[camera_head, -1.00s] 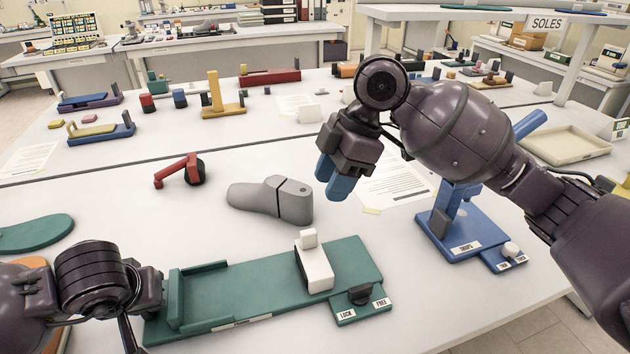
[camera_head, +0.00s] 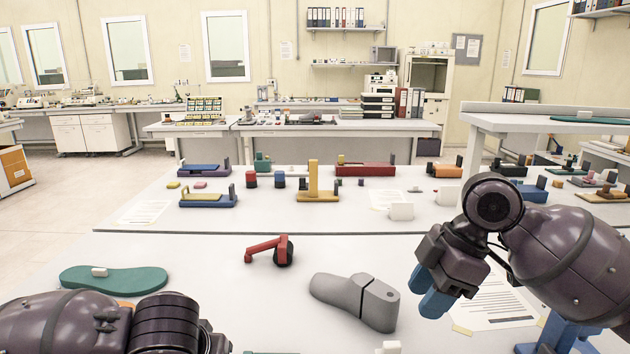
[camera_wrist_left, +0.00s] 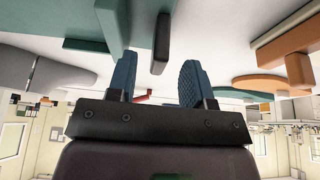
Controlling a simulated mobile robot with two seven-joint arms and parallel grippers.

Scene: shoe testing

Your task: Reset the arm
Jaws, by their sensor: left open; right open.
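My right gripper (camera_head: 432,297) has two blue fingers and hangs in the air right of a grey shoe last (camera_head: 355,300). It is open and holds nothing. My left arm (camera_head: 165,325) comes in at the bottom left, below a teal sole (camera_head: 112,279). Its fingers are out of the head view. A teal fixture (camera_wrist_left: 88,14) and the grey shoe last (camera_wrist_left: 62,76) show there beside the fingers.
A red tool (camera_head: 268,250) lies on the white table (camera_head: 200,262), with clear surface around it. A paper sheet (camera_head: 492,303) lies under the right arm. A second row holds a yellow stand (camera_head: 317,182), small cylinders, coloured fixtures and a white block (camera_head: 401,211).

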